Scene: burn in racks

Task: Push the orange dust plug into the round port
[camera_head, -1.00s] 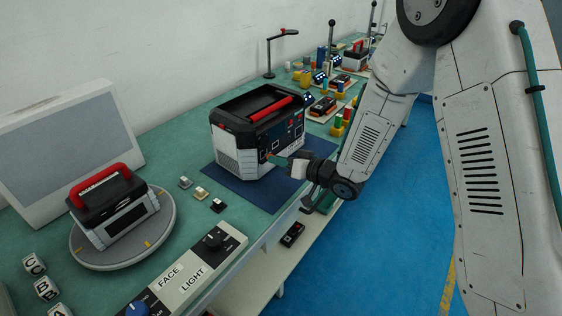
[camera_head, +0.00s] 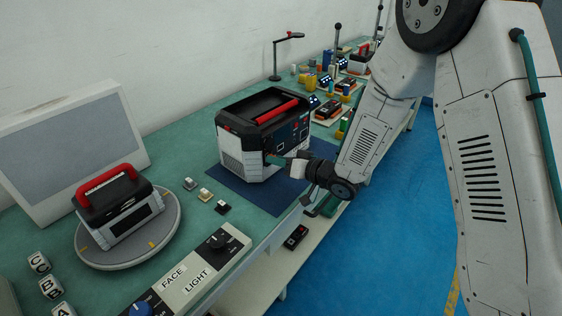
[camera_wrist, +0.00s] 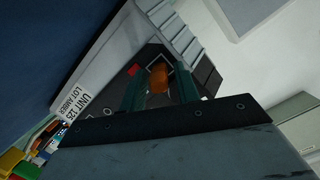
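The orange dust plug (camera_wrist: 159,77) shows in the wrist view between the two green fingers of my gripper (camera_wrist: 160,84), which look closed on its sides. Its far end is against or close to a dark panel; how deep it sits, I cannot tell. In the head view my gripper (camera_head: 276,160) is at the lower front face of the black-and-white unit (camera_head: 243,150) with a red handle, on a dark blue mat. The plug cannot be made out there. The round port is not clearly visible; the plug and fingers cover that part of the panel in the wrist view.
The unit stands on a green bench (camera_head: 185,160). A smaller red-handled unit (camera_head: 118,207) sits on a round grey turntable (camera_head: 170,222) at the left. Small switches and a FACE/LIGHT control panel (camera_head: 197,267) are at the front. A blue floor lies right of the bench.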

